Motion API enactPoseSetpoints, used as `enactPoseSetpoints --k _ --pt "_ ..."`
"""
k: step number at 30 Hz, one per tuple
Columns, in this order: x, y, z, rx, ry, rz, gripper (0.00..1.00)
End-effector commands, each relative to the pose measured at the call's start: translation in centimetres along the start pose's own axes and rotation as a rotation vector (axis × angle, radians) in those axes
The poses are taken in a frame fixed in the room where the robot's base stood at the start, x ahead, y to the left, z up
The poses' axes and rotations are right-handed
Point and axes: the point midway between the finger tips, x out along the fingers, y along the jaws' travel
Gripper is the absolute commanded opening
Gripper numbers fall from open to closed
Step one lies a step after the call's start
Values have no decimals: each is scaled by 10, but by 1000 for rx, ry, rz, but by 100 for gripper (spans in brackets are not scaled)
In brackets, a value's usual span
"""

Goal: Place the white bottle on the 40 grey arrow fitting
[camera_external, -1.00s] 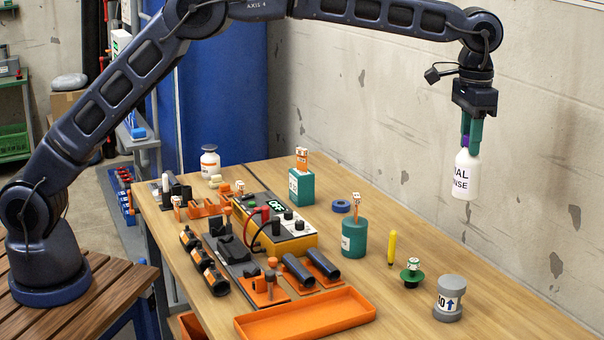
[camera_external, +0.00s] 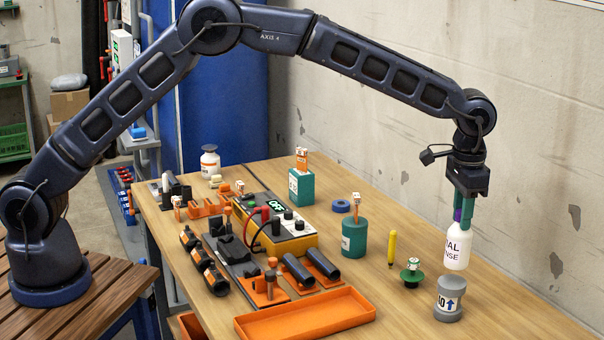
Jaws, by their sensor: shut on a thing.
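The white bottle (camera_external: 458,250) has dark lettering on its side and hangs upright from my gripper (camera_external: 463,212). The green fingers of my gripper are shut on its purple top. The grey fitting (camera_external: 449,303) stands on the table at the right front, with a white label showing "40" in part and a blue up arrow. The bottle's bottom is just above the fitting's top and slightly to its right in the picture. I cannot tell whether the two touch.
A green knob-like part (camera_external: 411,274) and a yellow marker (camera_external: 391,248) stand left of the fitting. A teal container (camera_external: 354,239), a blue ring (camera_external: 341,206) and an orange tray (camera_external: 305,318) are further left. The concrete wall is behind. The table right of the fitting is clear.

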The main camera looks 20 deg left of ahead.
Motion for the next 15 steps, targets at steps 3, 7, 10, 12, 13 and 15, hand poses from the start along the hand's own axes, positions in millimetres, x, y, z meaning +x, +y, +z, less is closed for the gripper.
enactPoseSetpoints --k 3,7,10,12,13,15 --pt "15 0 1 0 -3 0 0" --pt "33 0 1 0 -4 0 0" --pt "38 0 0 0 -1 0 0" --pt "38 0 0 0 -1 0 0" --pt "38 0 0 0 -1 0 0" --pt "38 0 0 0 -1 0 0"
